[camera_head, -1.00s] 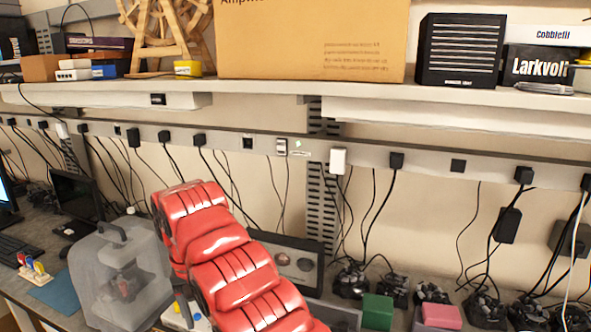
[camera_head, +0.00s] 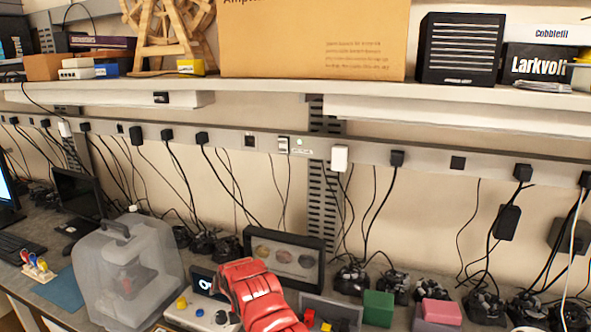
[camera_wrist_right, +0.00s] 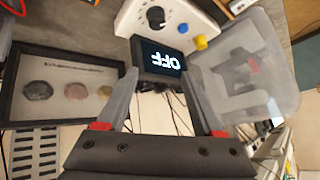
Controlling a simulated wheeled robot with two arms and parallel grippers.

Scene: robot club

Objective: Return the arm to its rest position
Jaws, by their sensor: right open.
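My red right arm (camera_head: 258,296) reaches up from the bottom of the head view, low over the bench. Its gripper cannot be made out there. In the right wrist view my right gripper (camera_wrist_right: 160,68) is open with nothing held between its fingers. Beyond the fingers is a white control box (camera_wrist_right: 200,18) with a dark knob, yellow and blue buttons, and a small dark display (camera_wrist_right: 160,60) reading OFF, seen upside down. In the head view the box (camera_head: 180,315) stands just left of the arm, partly hidden by it. My left gripper is not in view.
A clear case (camera_head: 128,270) stands left of the box. A black framed display (camera_head: 285,257) leans behind the arm. Green (camera_head: 378,308) and pink (camera_head: 440,312) blocks lie at the right. A loaded shelf (camera_head: 300,90) runs above, with plugs and hanging cables below it.

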